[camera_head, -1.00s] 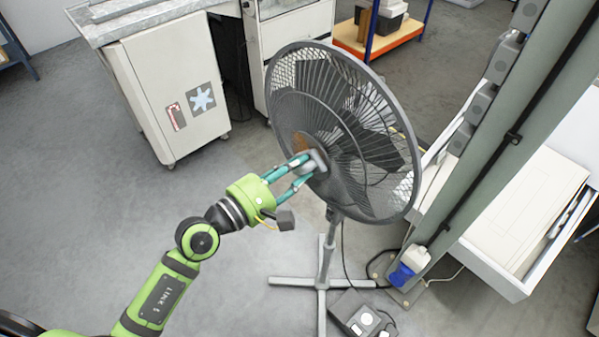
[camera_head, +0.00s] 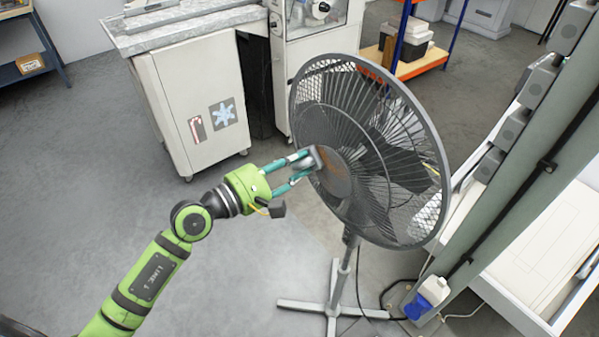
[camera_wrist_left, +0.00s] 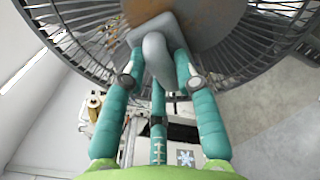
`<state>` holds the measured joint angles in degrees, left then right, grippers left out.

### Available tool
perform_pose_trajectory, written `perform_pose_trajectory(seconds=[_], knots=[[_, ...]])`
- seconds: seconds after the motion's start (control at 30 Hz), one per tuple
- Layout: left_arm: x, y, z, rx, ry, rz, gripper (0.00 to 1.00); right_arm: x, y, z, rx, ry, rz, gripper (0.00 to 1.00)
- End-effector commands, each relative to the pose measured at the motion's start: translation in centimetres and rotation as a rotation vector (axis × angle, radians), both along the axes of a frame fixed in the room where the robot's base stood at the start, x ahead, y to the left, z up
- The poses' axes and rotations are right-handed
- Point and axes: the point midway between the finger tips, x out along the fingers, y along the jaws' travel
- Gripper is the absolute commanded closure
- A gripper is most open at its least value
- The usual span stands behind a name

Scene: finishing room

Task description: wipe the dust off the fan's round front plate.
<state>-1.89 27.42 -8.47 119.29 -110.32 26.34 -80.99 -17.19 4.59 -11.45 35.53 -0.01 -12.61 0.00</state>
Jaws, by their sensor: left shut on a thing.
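The standing fan (camera_head: 400,215) faces left, and its round front plate (camera_head: 338,180) is in the middle of the grille. A brown dusty patch (camera_head: 329,160) shows on the grey plate. It also shows at the top of the left wrist view (camera_wrist_left: 205,14). My left gripper (camera_head: 305,168) is shut on a grey wiping pad (camera_head: 314,157), which shows between the fingers in the wrist view (camera_wrist_left: 155,50). The pad is at the plate's left edge; I cannot tell whether it touches. The pad and fingers hide part of that edge. My right gripper is out of view.
A white cabinet (camera_head: 190,110) stands behind on the left. A green post (camera_head: 530,170) and an open white drawer (camera_head: 535,265) are close on the fan's right. The fan's cross-shaped foot (camera_head: 330,308) stands on the floor, with a cable beside it. Floor on the left is clear.

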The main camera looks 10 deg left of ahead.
Motion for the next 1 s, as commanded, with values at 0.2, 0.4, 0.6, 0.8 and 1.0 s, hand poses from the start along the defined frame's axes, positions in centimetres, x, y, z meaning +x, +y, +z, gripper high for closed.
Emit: perform_pose_trajectory(seconds=[0.2,0.4,0.6,0.8,1.0], knots=[[0.1,0.0,1.6,-0.002,-0.002,0.002,0.96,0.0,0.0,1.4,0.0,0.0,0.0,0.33],[0.0,-0.2,2.0,-0.002,-0.003,0.001,0.96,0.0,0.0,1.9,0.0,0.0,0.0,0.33],[-0.9,-1.3,2.1,-0.005,0.0,-0.002,0.96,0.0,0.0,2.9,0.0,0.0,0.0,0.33],[-2.0,-2.5,2.0,-0.003,0.0,-0.001,0.96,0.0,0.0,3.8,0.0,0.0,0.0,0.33],[-2.3,-3.0,1.8,-0.003,0.0,-0.001,0.96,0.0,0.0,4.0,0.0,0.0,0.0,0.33]])
